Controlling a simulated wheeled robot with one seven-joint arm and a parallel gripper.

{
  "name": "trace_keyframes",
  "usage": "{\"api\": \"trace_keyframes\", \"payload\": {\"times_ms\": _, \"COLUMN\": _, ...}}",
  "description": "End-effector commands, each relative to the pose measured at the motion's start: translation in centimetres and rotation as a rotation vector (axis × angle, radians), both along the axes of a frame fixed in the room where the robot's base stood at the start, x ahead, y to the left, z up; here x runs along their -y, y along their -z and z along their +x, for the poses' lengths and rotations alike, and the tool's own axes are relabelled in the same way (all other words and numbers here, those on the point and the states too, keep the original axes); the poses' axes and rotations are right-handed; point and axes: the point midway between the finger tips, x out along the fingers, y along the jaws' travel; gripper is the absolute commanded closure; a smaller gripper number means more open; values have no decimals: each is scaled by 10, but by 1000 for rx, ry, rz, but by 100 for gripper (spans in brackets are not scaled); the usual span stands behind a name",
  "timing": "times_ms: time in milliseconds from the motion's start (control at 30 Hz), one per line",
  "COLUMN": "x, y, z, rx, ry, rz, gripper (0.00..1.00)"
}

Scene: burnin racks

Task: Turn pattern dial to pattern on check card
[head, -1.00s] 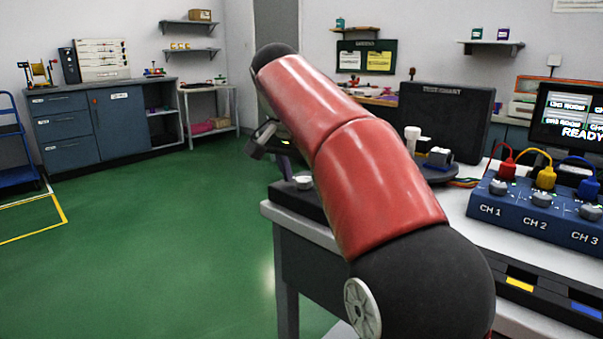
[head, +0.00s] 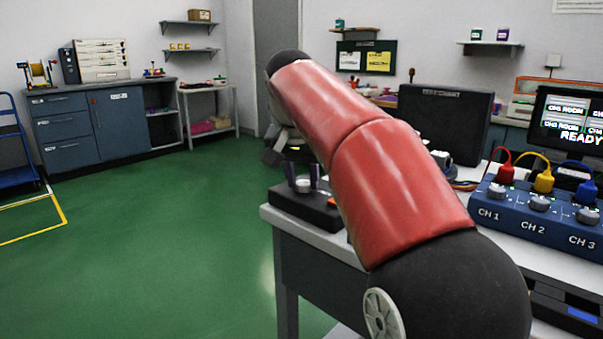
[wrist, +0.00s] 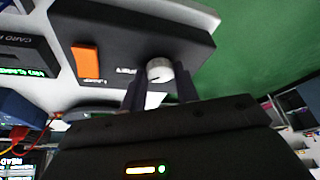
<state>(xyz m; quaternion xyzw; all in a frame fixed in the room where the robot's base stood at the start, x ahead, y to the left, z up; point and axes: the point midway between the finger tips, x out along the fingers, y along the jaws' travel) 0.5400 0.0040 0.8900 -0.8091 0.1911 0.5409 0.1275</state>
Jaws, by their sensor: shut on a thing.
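The pattern dial is a small pale round knob (wrist: 160,70) with a dark mark on its rim, on top of a black box (wrist: 112,38). It also shows in the head view (head: 303,186), on the box at the table's near left corner. My gripper (wrist: 160,84) has one finger on either side of the knob and is shut on it. The box also bears an orange rocker switch (wrist: 86,61) and small labels that are hard to read. I cannot make out the check card or its pattern for certain.
A blue channel unit (head: 535,217) with grey knobs and coloured plugs stands on the table to the right. A screen (head: 572,125) behind it reads READY. A black case (head: 445,122) stands farther back. Green floor (head: 160,240) is clear on the left.

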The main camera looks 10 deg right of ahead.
Motion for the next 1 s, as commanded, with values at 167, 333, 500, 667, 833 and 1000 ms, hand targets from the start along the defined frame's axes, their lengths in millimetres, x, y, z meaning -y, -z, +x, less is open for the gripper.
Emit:
{"api": "trace_keyframes", "payload": {"times_ms": 167, "x": 3, "y": -3, "z": -1, "rx": 0, "ry": -162, "rz": 1, "gripper": 93}}
{"api": "trace_keyframes", "payload": {"times_ms": 333, "x": 4, "y": -3, "z": -1, "rx": 2, "ry": -322, "rz": 1, "gripper": 93}}
{"api": "trace_keyframes", "payload": {"times_ms": 500, "x": 6, "y": -3, "z": -1, "rx": 1, "ry": -472, "rz": 1, "gripper": 93}}
{"api": "trace_keyframes", "payload": {"times_ms": 667, "x": 6, "y": -3, "z": -1, "rx": 3, "ry": -594, "rz": 1, "gripper": 93}}
{"api": "trace_keyframes", "payload": {"times_ms": 833, "x": 7, "y": -2, "z": 0, "rx": 2, "ry": -691, "rz": 1, "gripper": 93}}
{"api": "trace_keyframes", "payload": {"times_ms": 1000, "x": 7, "y": -2, "z": 0, "rx": 3, "ry": -754, "rz": 0, "gripper": 93}}
